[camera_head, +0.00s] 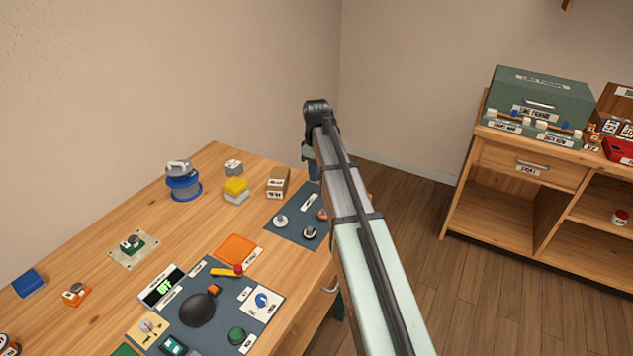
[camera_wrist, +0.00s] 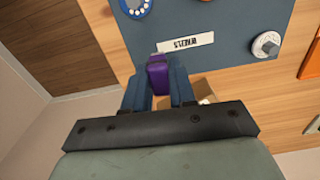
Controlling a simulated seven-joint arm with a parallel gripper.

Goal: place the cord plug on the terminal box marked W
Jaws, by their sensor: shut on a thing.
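My gripper (camera_wrist: 158,72) is shut on a purple block (camera_wrist: 157,77) in the wrist view, above the blue-grey mat (camera_wrist: 215,75) by the label "WHEELS". I cannot tell whether this block is the cord plug; no cord shows on it. In the head view my gripper (camera_head: 311,168) is over the table's far right corner, mostly hidden behind my arm. No terminal box with a readable W shows in either view.
The wooden table (camera_head: 110,220) also holds a blue spool (camera_head: 184,186), yellow and white blocks (camera_head: 235,188) and a dark board (camera_head: 205,325) with several parts. A wooden cabinet (camera_head: 500,157) at the right carries a green case (camera_head: 540,95) and small labelled items. Floor separates them.

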